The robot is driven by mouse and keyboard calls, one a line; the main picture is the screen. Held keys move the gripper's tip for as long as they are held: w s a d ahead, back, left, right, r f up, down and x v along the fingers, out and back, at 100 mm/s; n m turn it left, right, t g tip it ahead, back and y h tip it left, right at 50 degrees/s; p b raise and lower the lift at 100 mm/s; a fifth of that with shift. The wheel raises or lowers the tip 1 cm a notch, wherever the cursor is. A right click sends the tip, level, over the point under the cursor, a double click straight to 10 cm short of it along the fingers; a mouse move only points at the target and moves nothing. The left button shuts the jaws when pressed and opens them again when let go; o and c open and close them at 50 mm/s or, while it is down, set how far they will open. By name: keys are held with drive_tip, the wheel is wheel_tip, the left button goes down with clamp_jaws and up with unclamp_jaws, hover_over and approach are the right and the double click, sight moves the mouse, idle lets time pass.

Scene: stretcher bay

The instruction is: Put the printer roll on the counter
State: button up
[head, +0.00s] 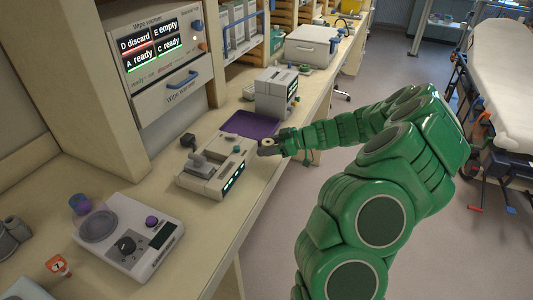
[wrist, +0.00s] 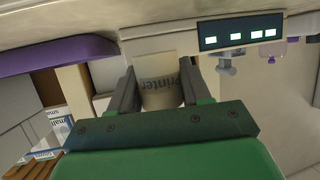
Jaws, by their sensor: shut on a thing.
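The printer roll (wrist: 160,92) is a pale cylinder with the word "printer" on it, seen between my gripper's two dark fingers in the wrist view. My gripper (head: 266,147) is shut on it; in the head view only the roll's small pale top (head: 268,141) shows. They are over or close to the right edge of the counter (head: 245,205), beside the control box with the lit panel. I cannot tell whether the roll touches the counter.
The control box (head: 205,183) with a grey lever stands left of my gripper. A purple mat (head: 252,124) and a grey printer-like device (head: 277,92) lie behind. A dial console (head: 115,250) stands at the front left. A stretcher (head: 505,80) is at right.

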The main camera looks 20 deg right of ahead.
drive_tip(key=shift+w+f, duration=0.3)
drive_tip(key=shift+f, duration=1.35)
drive_tip(key=shift+f, duration=0.15)
drive_tip(key=o, duration=1.1)
drive_tip(key=shift+c, duration=0.2)
drive_tip(key=shift+s, duration=0.1)
